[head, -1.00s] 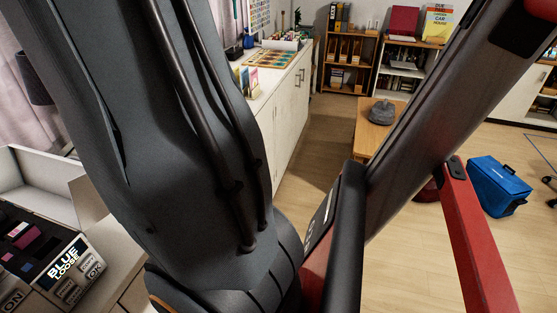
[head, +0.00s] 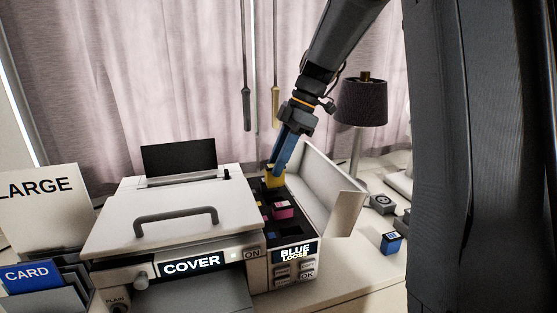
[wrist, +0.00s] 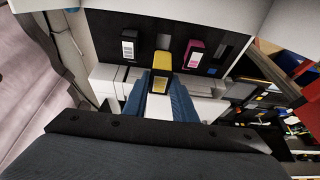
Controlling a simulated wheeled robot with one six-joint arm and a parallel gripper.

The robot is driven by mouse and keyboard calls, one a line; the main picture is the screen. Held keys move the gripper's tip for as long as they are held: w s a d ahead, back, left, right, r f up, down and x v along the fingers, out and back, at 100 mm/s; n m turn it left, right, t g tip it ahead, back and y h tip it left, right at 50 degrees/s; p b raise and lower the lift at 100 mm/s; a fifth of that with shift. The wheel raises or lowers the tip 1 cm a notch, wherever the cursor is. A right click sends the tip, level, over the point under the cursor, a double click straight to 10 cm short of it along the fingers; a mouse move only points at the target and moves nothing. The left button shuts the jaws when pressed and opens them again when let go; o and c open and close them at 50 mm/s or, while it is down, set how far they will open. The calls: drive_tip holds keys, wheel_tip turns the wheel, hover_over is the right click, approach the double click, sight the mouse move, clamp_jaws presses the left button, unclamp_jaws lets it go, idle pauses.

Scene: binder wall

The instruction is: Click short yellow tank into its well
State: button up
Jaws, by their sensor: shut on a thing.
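My gripper (head: 278,165), with blue fingers, is shut on the short yellow tank (head: 273,181) at the back of the printer's open ink bay (head: 267,228). In the wrist view the yellow tank (wrist: 162,66) shows between the fingertips, in line between a black tank (wrist: 128,45) and a magenta tank (wrist: 194,52). The magenta tank (head: 284,211) also shows in the head view. The yellow tank's lower end is hidden, so I cannot tell how deep it sits in its well.
The bay's raised white lid (head: 325,185) stands just right of my gripper. The printer's display (head: 295,251) reads "BLUE LOOSE". A blue tank (head: 391,243) lies on the counter at right. A lamp (head: 361,103) stands behind. The printer's cover (head: 160,205) is down.

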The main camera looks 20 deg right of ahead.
drive_tip(key=shift+f, duration=0.15)
drive_tip(key=shift+f+b, duration=1.2)
drive_tip(key=shift+f, duration=0.5)
drive_tip(key=shift+f+b, duration=1.4)
drive_tip(key=shift+f, duration=0.55)
idle(4.2)
